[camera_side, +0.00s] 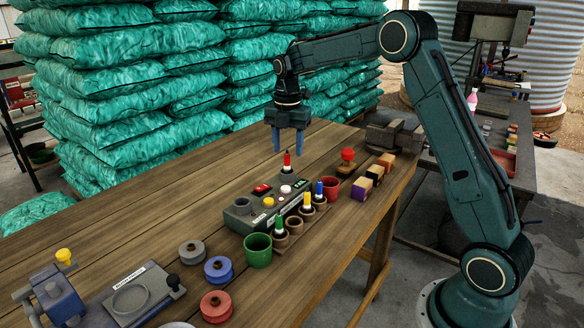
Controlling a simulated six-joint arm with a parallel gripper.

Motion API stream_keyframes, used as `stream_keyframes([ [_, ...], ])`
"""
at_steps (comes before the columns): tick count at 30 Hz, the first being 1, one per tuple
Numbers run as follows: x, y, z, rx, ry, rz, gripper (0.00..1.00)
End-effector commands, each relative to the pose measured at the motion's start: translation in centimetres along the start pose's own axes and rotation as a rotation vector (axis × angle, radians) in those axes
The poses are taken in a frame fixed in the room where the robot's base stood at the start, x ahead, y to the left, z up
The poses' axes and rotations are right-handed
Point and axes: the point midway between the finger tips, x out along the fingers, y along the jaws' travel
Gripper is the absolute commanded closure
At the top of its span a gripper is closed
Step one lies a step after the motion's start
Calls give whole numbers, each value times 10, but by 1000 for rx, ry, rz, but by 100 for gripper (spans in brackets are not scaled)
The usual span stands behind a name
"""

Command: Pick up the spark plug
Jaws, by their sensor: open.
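My gripper (287,147) points straight down above the table, its two blue fingers apart and empty. Just below it a red-tipped upright piece (287,161) stands in a dark grey round base; its tip is at about the height of the fingertips in the picture. Whether it lies between the fingers in depth I cannot tell. Similar upright pieces with green (279,224), yellow (307,201) and blue (319,189) tips stand in a row of brown cups. I cannot tell for sure which of these is the spark plug.
A grey control box (242,215) with coloured buttons sits beside the cups. A green cup (258,251), red cup (329,187), red-knobbed block (347,156), small boxes (362,187), spools (216,306) and a vice (396,137) stand around.

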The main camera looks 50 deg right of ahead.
Motion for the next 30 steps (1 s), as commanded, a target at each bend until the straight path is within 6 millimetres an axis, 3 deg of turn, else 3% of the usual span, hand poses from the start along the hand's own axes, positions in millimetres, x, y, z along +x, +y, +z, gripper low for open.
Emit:
stream_keyframes([
  [15, 48, 1, 0, 0, 1, -2, 52],
  [30, 51, 1, 0, 0, 1, -1, 52],
])
